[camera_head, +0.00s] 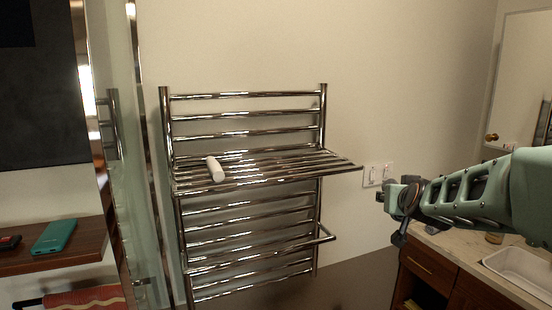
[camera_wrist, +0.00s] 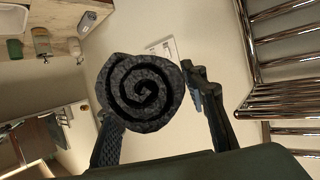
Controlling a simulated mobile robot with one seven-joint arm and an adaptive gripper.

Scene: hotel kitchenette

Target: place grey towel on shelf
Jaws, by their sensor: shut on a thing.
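A rolled dark grey towel (camera_wrist: 143,92) sits between the two fingers of my gripper (camera_wrist: 160,120) in the wrist view, its spiral end facing the camera. The gripper is shut on it. In the head view my gripper (camera_head: 392,205) is at the right, apart from the rack and in front of the wall; the towel is hard to make out there. The chrome wall shelf (camera_head: 270,168) stands left of my gripper, its slatted top sticking out from the rack. It also shows at the right of the wrist view (camera_wrist: 275,100).
A white cylindrical item (camera_head: 215,169) lies on the left part of the shelf; its right part is bare. A lower rail (camera_head: 270,250) sticks out below. A counter with a sink (camera_head: 522,270) is at the right. A glass door (camera_head: 115,130) stands left of the rack.

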